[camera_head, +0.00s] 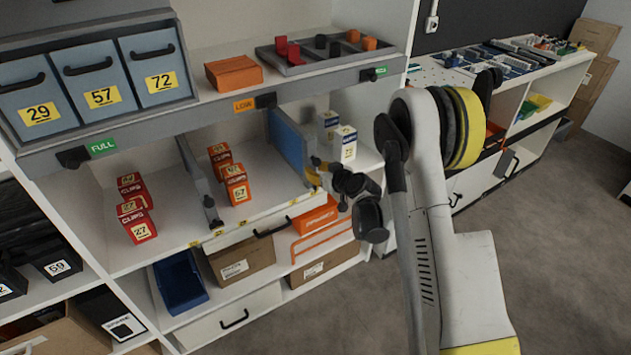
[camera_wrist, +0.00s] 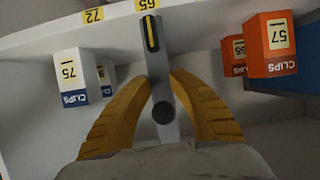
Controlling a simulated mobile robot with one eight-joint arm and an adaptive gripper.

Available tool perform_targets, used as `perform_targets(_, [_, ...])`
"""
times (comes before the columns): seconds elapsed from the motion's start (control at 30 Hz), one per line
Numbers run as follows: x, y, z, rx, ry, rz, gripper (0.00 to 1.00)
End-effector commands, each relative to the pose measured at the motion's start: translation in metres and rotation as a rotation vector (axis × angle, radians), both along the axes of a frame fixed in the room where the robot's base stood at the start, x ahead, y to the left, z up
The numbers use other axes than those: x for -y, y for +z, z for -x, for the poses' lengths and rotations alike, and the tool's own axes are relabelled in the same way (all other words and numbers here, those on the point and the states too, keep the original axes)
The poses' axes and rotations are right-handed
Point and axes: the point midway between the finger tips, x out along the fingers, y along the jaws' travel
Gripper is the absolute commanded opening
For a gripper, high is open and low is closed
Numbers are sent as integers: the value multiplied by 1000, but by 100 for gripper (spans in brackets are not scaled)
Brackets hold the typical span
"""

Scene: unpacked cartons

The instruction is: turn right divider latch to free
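The right divider is a blue panel (camera_head: 287,148) in the middle shelf bay, right of the orange clip boxes. Its latch (camera_wrist: 152,50) is a grey bar with a yellow stripe and a dark round knob, in the centre of the wrist view. The bar reaches up across the label strip near tag 65. My gripper (camera_head: 324,172) is at the divider's front end; in the wrist view its yellow fingers (camera_wrist: 163,77) lie on both sides of the bar, tips against its edges. In the head view my gripper hides the latch.
Orange clip boxes (camera_head: 236,187) stand left of the divider, white-blue boxes (camera_head: 345,143) right of it. The left divider (camera_head: 201,183) stands farther left, by red boxes (camera_head: 139,222). The shelf above carries a grey tray (camera_head: 320,62) and an orange LOW tag (camera_head: 244,105).

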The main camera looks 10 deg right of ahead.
Motion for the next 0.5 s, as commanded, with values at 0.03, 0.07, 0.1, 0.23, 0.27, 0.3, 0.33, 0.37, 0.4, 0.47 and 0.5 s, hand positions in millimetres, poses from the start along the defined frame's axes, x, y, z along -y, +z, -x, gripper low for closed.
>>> perform_targets(0.03, [0,9,0,0,0,0,23])
perform_targets(0.07, [0,14,0,0,0,0,23])
perform_targets(0.1, [0,20,0,0,0,0,23])
perform_targets(0.23, [0,31,0,0,0,0,23])
perform_targets(0.27, [0,33,0,0,0,0,23])
perform_targets(0.3, [0,34,0,0,0,0,23])
perform_targets(0.33, [0,34,0,0,0,0,23])
perform_targets(0.37, [0,35,0,0,0,0,23])
perform_targets(0.4, [0,35,0,0,0,0,23])
perform_targets(0.47, [0,34,0,0,0,0,23])
perform_targets(0.5, [0,34,0,0,0,0,23])
